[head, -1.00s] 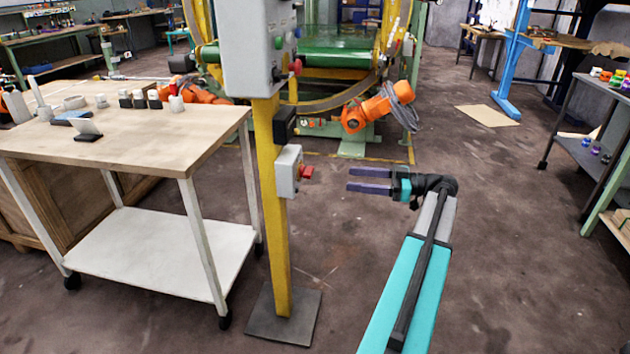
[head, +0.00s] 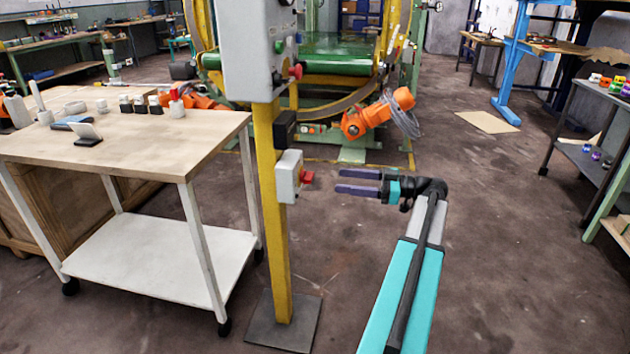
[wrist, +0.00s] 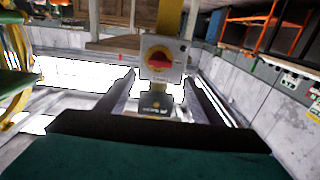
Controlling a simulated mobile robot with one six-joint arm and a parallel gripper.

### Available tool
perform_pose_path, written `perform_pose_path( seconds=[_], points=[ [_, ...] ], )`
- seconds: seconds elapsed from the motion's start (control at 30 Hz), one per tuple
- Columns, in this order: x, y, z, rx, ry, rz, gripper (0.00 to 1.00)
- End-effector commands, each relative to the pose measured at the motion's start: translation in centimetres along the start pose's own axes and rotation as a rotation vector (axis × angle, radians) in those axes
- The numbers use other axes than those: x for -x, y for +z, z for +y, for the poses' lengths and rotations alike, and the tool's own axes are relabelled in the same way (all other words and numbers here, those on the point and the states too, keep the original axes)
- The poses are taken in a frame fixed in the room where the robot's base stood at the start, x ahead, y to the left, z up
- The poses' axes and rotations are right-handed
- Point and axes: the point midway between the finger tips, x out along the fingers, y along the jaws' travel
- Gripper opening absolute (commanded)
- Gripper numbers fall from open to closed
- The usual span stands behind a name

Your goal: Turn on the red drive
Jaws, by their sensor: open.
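The red drive switch is a red rotary knob (head: 307,177) on a small grey box (head: 287,177) fixed to a yellow post. In the wrist view the red knob (wrist: 159,58) sits on a yellow round plate on the grey box (wrist: 176,70), ahead of and between my fingers. My gripper (head: 338,181) is open and empty, its two fingers pointing left at the knob with a small gap between. In the wrist view my gripper (wrist: 160,85) shows its fingers apart on either side of the box, not touching it.
A larger grey control box (head: 255,50) with green, red and blue buttons is higher on the yellow post (head: 275,240). A wooden-topped table (head: 120,140) stands left. A ring machine with an orange robot arm (head: 380,113) is behind.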

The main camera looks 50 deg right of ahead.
Motion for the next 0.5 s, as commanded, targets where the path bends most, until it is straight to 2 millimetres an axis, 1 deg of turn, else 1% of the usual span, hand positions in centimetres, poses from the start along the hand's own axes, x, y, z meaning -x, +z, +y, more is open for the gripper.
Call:
perform_pose_path(
  seconds=[0.03, 0.1, 0.5],
  points=[
    [-0.9, 0.1, -0.1, 0.0, -0.002, 0.0, 0.61],
    [-1.9, 0.1, -0.1, 0.0, -0.003, 0.0, 0.61],
    [-7.4, 0.1, -0.1, 0.0, -0.002, 0.0, 0.61]
  ],
)
